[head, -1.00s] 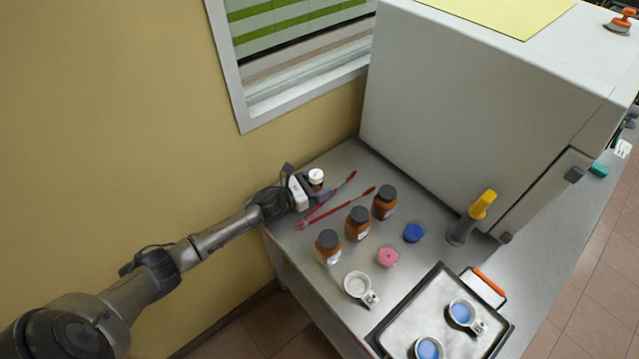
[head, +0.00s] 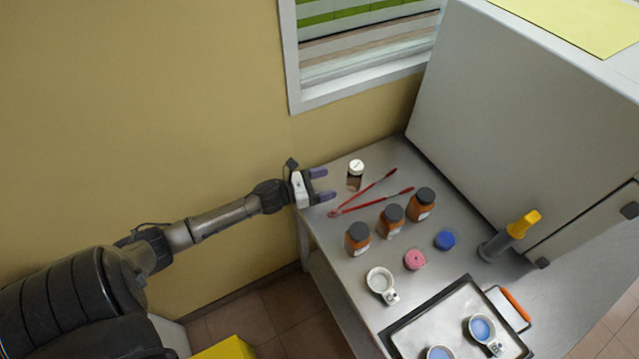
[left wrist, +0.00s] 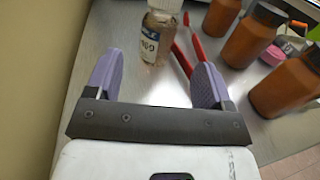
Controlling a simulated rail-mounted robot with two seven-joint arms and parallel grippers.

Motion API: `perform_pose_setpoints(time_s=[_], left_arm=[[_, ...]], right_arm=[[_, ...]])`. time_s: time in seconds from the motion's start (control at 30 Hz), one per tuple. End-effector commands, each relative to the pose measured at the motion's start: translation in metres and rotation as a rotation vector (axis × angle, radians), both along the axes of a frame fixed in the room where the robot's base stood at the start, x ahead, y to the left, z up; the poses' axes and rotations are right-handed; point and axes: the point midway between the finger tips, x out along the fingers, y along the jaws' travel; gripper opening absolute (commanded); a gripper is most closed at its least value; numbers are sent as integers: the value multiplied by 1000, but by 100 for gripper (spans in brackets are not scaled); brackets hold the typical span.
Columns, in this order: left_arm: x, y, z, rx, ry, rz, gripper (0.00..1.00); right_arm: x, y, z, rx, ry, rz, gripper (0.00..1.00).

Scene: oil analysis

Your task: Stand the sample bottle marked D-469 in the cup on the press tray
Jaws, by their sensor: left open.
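A small clear bottle with a white cap and brownish contents (head: 355,175) stands upright at the bench's back left. In the left wrist view its label (left wrist: 149,45) faces me and seems to end in 469; any letter before that is not readable. My left gripper (head: 329,184) is open and empty, its purple fingers pointing at the bottle with a gap between. The metal tray (head: 440,320) at the front right holds two white cups with blue inside, one nearer the right (head: 482,328) and one at the picture's bottom edge (head: 438,353). My right gripper is not in view.
Red tongs (head: 375,195) lie just right of the bottle. Brown dark-capped jars (head: 391,219) stand in a row beyond them. A white cup (head: 380,281), pink lid (head: 414,260), blue lid (head: 445,240) and yellow-topped handle (head: 520,226) are nearby. A large grey cabinet (head: 520,120) bounds the bench.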

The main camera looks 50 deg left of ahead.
Motion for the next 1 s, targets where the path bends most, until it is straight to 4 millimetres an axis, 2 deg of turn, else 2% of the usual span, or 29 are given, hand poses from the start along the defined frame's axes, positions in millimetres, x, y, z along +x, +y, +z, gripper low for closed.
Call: perform_pose_setpoints(time_s=[0.23,0.77,0.9,1.0], left_arm=[[-14,5,0,1,0,1,71],[-14,5,0,1,2,2,71],[-9,-3,1,-4,22,29,71],[-8,-15,-1,-98,78,95,71]], right_arm=[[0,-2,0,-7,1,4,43],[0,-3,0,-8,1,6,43],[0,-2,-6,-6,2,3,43],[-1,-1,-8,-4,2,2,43]])
